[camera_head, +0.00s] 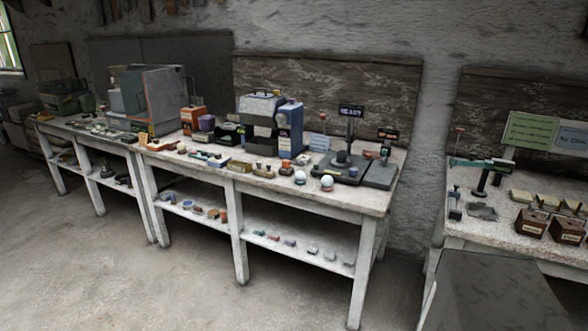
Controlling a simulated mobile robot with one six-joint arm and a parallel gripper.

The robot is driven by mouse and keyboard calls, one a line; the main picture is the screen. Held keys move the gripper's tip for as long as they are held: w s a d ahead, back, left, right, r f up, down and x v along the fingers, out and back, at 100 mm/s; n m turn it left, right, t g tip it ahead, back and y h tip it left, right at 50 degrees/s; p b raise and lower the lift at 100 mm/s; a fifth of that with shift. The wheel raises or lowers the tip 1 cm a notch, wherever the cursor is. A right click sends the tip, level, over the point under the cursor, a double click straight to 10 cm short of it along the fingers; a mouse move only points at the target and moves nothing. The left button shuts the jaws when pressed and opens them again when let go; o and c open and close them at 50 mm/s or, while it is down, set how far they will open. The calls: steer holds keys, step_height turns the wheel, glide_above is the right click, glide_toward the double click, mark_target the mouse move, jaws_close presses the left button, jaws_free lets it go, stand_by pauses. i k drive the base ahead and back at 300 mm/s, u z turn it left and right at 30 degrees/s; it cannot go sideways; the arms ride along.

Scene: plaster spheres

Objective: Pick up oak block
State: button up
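Several small wood-coloured pieces lie on the long white workbench (330,200), too small to tell which is the oak block. A tan block-like piece (240,166) lies near the front middle of the bench top, with another brownish piece (264,173) to its right. Two dark brown wooden boxes (532,222) stand on the right-hand table (475,235), with pale flat blocks (521,196) behind and beside them. My gripper is not in view.
White plaster-like spheres (327,182) sit at the bench's front right, near a dark stand (345,165). A blue-and-grey machine (288,130) and a grey cabinet (163,98) stand behind. The lower shelf (300,247) holds small pieces. The floor (120,275) in front is clear.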

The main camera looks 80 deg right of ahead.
mark_target(566, 230)
steer(key=z, duration=4.15)
steer(key=i, duration=0.1)
steer(key=u, duration=2.8)
steer(key=k, duration=0.2)
steer(key=z, duration=2)
steer(key=k, duration=0.65)
steer(key=u, duration=0.15)
steer(key=i, duration=0.4)
